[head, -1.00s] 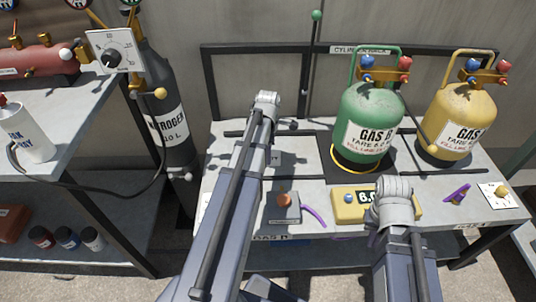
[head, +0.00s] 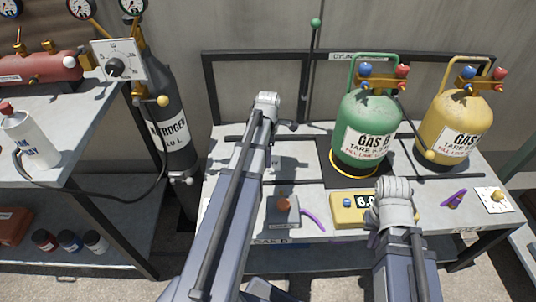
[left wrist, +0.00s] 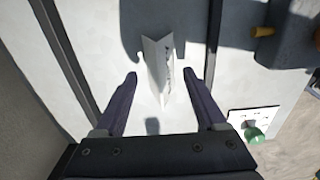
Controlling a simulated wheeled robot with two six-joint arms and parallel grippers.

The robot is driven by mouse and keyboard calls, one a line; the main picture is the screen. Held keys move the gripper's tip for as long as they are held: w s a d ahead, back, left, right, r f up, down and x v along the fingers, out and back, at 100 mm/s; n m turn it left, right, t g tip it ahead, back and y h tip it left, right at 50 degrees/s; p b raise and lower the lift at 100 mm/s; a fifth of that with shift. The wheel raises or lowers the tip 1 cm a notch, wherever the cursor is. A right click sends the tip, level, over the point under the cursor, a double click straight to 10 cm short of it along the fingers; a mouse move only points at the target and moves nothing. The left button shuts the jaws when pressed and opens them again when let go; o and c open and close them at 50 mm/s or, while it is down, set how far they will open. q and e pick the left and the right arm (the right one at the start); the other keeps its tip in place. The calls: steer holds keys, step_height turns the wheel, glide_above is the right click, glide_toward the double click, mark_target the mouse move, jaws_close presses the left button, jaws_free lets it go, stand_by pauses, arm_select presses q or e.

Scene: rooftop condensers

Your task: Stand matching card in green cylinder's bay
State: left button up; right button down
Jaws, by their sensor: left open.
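A white folded card (left wrist: 158,68) shows in the left wrist view. It lies between and just beyond the fingertips of my left gripper (left wrist: 170,78), which is open and not touching it. The head view does not show this card clearly; my left arm covers part of the bench. The green cylinder (head: 370,112), labelled GAS B, stands upright on a dark pad (head: 327,165) with a yellow ring at its base. My right arm ends in the head view at a grey joint (head: 393,192) in front of a yellow meter; its fingers are not clear.
A yellow cylinder (head: 455,115) stands to the right. A yellow meter (head: 345,214), a grey box with a copper knob (head: 284,210) and a purple clip (head: 455,199) line the bench front. A plate with a green knob (left wrist: 253,134) and dark bars (left wrist: 65,50) surround my left gripper.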

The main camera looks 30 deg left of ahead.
arm_select(q)
step_height(320, 180, up, 10)
steer(key=p, duration=0.9)
arm_select(e)
step_height(320, 180, up, 10)
stand_by(0.5)
